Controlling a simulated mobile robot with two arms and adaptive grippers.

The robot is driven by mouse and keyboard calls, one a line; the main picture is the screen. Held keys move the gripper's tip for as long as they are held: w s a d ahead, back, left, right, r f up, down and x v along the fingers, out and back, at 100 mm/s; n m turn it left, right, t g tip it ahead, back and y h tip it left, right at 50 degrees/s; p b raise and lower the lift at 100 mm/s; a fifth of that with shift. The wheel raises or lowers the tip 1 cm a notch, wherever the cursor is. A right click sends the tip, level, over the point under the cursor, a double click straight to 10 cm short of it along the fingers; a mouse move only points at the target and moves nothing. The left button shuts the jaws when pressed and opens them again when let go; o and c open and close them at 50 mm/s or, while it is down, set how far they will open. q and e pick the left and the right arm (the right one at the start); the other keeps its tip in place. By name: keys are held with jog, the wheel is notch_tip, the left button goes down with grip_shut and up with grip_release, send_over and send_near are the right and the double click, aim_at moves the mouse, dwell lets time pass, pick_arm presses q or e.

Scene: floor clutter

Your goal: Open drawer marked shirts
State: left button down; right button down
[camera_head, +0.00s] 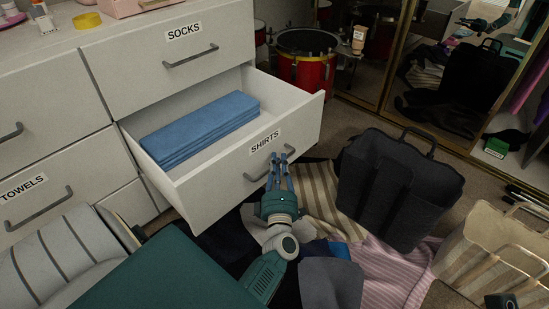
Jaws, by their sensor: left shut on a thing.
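The white drawer labelled SHIRTS (225,165) stands pulled out from the dresser, with folded blue cloth (203,127) lying inside it. Its grey handle (255,177) is on the front, below the label. My left gripper (279,163) is at this handle, its fingers shut on the bar, partly hiding it.
The SOCKS drawer (165,62) above and the TOWELS drawer (35,190) at left are shut. A dark bag (395,190) stands right of the open drawer, and a beige basket (490,250) farther right. Clothes, including a striped pink cloth (385,275), cover the floor. A red drum (308,75) stands behind.

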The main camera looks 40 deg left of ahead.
pick_arm(q)
jog(key=shift+d+f, duration=0.1)
jog(key=shift+d, duration=0.05)
jog(key=shift+s, duration=0.1)
jog(key=c, duration=1.9)
grip_release()
jog(key=shift+c, duration=0.2)
